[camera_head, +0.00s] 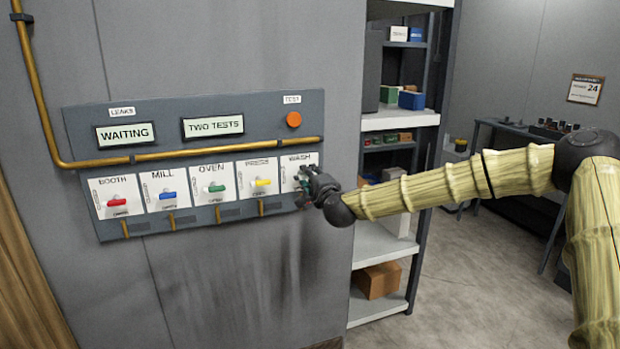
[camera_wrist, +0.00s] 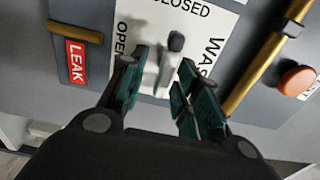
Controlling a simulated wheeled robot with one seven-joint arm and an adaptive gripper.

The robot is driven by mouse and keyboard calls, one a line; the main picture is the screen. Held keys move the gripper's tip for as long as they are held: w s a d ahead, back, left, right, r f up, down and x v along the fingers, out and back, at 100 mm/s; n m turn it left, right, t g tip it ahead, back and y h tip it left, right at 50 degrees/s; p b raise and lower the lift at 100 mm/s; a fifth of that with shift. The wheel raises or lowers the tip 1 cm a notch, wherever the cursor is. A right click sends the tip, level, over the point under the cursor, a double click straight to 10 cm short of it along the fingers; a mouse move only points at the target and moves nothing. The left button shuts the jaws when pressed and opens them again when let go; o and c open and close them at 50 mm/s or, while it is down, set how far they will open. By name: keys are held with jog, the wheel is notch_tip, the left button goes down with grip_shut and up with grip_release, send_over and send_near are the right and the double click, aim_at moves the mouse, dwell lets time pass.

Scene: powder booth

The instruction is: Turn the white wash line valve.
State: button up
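The wash line valve sits on a white plate (camera_wrist: 135,22) lettered WASH, CLOSED and OPEN. In the wrist view its white lever (camera_wrist: 166,76) has a dark round part at its upper end and lies between my fingers. My gripper (camera_wrist: 164,62) is open, with a finger on each side of the lever; I cannot tell whether either touches it. In the head view my gripper (camera_head: 308,184) is at the right end of the panel and hides the wash lever. The WASH plate (camera_head: 291,163) shows partly there.
The grey panel (camera_head: 75,125) also holds the booth, mill, oven and press valves, a brass pipe (camera_head: 225,147) and an orange TEST button (camera_head: 294,119). Signs read WAITING and TWO TESTS. A red LEAK tag (camera_wrist: 76,62) is beside the wash plate. Shelves (camera_head: 385,243) stand right of the panel.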

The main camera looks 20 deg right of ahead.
jog(key=s, duration=1.2)
jog(key=shift+d, duration=0.25)
jog(key=s+a+f+n+g+y+p, duration=0.1)
jog(key=s+a+f+n+g+p, duration=0.15)
jog(key=a+f, duration=0.45)
jog(key=s+a+f+n+g+y+p, duration=0.1)
jog(key=s+a+f+n+g, duration=0.2)
jog(key=f, duration=0.7)
jog(key=s+a+f+n+g+p, duration=0.1)
jog(key=s+a+f+n+g, duration=0.1)
jog(key=s+f, duration=0.45)
jog(key=s+a+f+n+g+p, duration=0.1)
jog(key=s+a+f+n+g, duration=0.1)
jog(key=s+f, duration=0.5)
jog(key=s+d+f+n+g+p, duration=0.1)
jog(key=s+f+n+g+p, duration=0.1)
jog(key=s+f, duration=0.45)
jog(key=s+d+f+n+g+p, duration=0.1)
jog(key=s+f+n+g, duration=0.2)
jog(key=s, duration=0.7)
jog(key=s+d+f+n+g+h+p, duration=0.1)
jog(key=s+d, duration=0.1)
jog(key=s, duration=0.6)
jog(key=s+d+f+n+g+h+p, duration=0.1)
jog(key=s+d+f+n+g, duration=0.1)
jog(key=s, duration=0.7)
jog(key=shift+d+f+h, duration=0.2)
jog(key=shift+d+h, duration=0.1)
jog(key=shift+d, duration=0.35)
